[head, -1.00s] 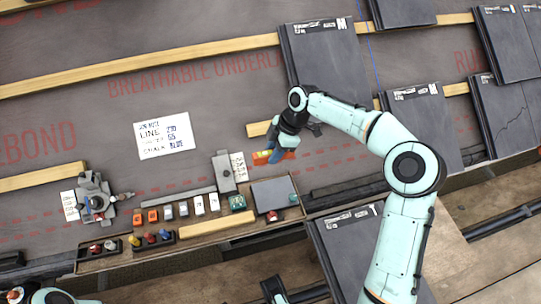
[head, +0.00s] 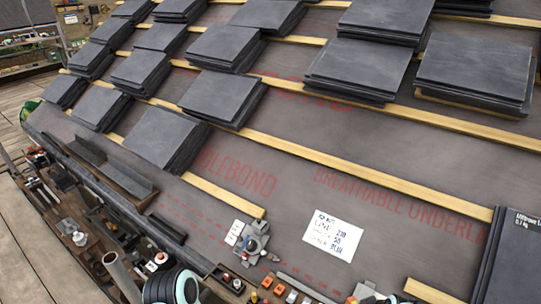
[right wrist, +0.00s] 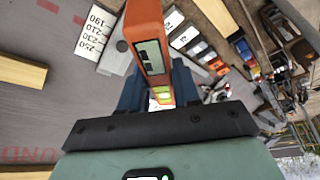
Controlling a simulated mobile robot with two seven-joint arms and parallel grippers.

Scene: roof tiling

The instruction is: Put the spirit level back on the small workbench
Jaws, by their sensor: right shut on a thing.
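The spirit level (right wrist: 149,38) is orange with a dark-windowed face and fills the upper middle of the right wrist view. My right gripper (right wrist: 157,92) is shut on it, with blue fingers on either side. The narrow wooden bench with small coloured blocks (head: 267,283) is partly cut off at the bottom of the head view. A row of its blocks (right wrist: 186,38) also shows beyond the level in the right wrist view.
Stacks of dark slates (head: 225,95) lie along wooden battens (head: 300,145) up the roof. A grey metal tool (head: 252,243) and a white note card (head: 333,235) lie on the underlay. A cluttered strip of tools (head: 65,215) runs along the left edge.

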